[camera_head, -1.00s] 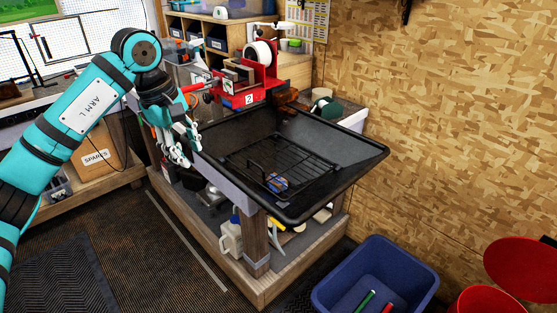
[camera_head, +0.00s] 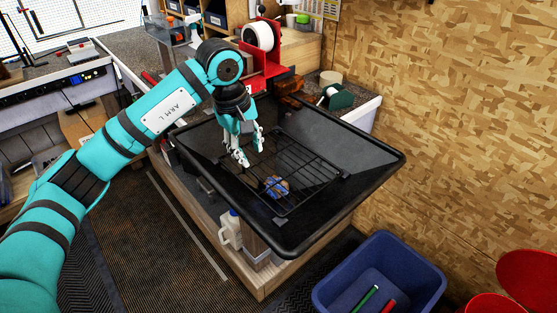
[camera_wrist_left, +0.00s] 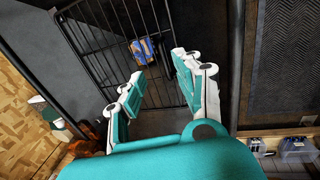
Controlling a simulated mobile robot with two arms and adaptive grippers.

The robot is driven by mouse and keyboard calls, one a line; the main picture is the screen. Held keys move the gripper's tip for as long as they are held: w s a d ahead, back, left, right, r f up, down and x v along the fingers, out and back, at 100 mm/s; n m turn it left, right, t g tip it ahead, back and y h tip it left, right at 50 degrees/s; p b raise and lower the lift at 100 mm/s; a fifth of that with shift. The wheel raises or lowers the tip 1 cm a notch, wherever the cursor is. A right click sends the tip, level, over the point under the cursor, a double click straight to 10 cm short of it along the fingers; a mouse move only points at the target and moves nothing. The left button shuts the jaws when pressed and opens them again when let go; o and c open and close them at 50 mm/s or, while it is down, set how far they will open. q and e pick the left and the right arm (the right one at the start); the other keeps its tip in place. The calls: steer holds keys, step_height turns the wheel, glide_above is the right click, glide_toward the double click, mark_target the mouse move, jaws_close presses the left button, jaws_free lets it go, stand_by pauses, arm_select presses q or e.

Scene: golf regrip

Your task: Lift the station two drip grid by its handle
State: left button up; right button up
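The drip grid (camera_head: 299,173) is a black wire rack lying in a black tray (camera_head: 367,168) on the bench. In the left wrist view the grid (camera_wrist_left: 103,36) runs up beyond my fingers. Its handle cannot be made out clearly. My left gripper (camera_head: 249,158) points down over the grid's far left part, its fingers apart and empty. In the left wrist view the open fingers of my left gripper (camera_wrist_left: 160,95) show with a gap between them; I cannot tell whether they touch the grid. My right gripper is not in view.
A small blue and orange item (camera_head: 274,186) lies on the grid. A red vise station (camera_head: 262,75) with a white roll (camera_head: 258,37) stands behind the tray. A blue bin (camera_head: 382,280) is on the floor at right, near red round objects (camera_head: 525,270).

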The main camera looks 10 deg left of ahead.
mark_target(256, 175)
arm_select(q)
steer(key=f, duration=0.3)
steer(key=shift+w+d+p, duration=0.2)
steer(key=shift+w+p, duration=0.2)
steer(key=shift+w+d+f, duration=0.1)
steer(key=shift+f, duration=0.55)
steer(key=shift+f+p, duration=0.25)
steer(key=shift+p, duration=0.1)
steer(key=f+p, duration=0.2)
steer(key=f, duration=0.2)
steer(key=shift+d+f, duration=0.2)
steer(key=shift+w+f, duration=0.1)
steer(key=shift+f, duration=0.05)
steer(key=c, duration=0.6)
jaws_close()
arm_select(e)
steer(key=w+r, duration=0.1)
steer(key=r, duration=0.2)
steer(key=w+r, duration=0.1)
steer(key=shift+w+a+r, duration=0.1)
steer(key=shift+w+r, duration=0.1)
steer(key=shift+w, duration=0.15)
